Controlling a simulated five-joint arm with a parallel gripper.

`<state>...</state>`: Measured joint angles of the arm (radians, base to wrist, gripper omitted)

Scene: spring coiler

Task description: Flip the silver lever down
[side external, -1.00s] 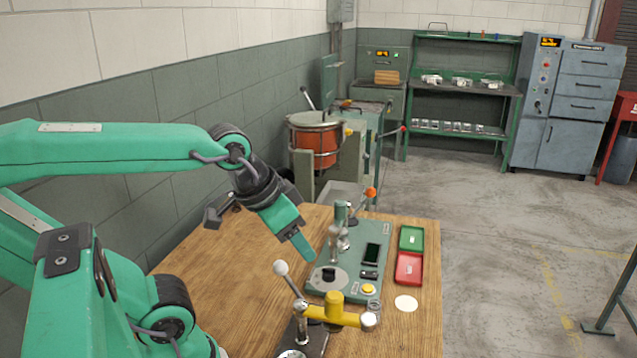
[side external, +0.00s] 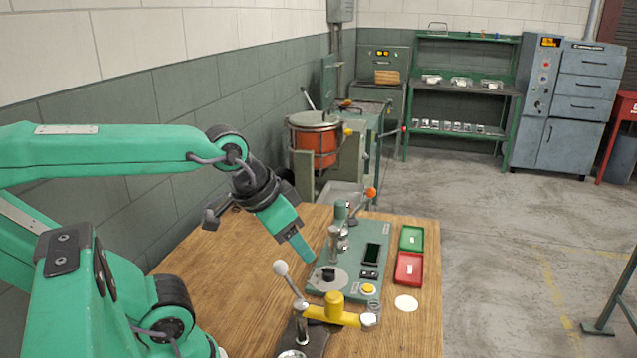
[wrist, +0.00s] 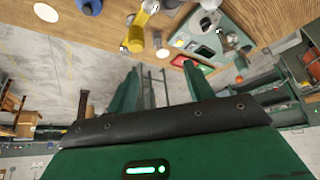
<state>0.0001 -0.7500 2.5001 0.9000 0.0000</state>
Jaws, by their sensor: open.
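A lever with a pale grey knob (side external: 281,268) and a slim silver shaft stands tilted up on a dark base at the front of the wooden table. A yellow arm with a silver ball end (side external: 369,320) crosses beside it. My gripper (side external: 302,250) hangs over the table, pointing down and right, above and behind the grey knob and apart from it. Its fingers (wrist: 160,72) are spread and empty in the wrist view.
A green machine plate (side external: 345,262) with a post, a dark display and a yellow button lies right of my gripper. A green tray (side external: 411,238) and a red tray (side external: 408,268) sit at the table's right edge. An orange-knobbed handle (side external: 371,193) rises at the back. The table's left is clear.

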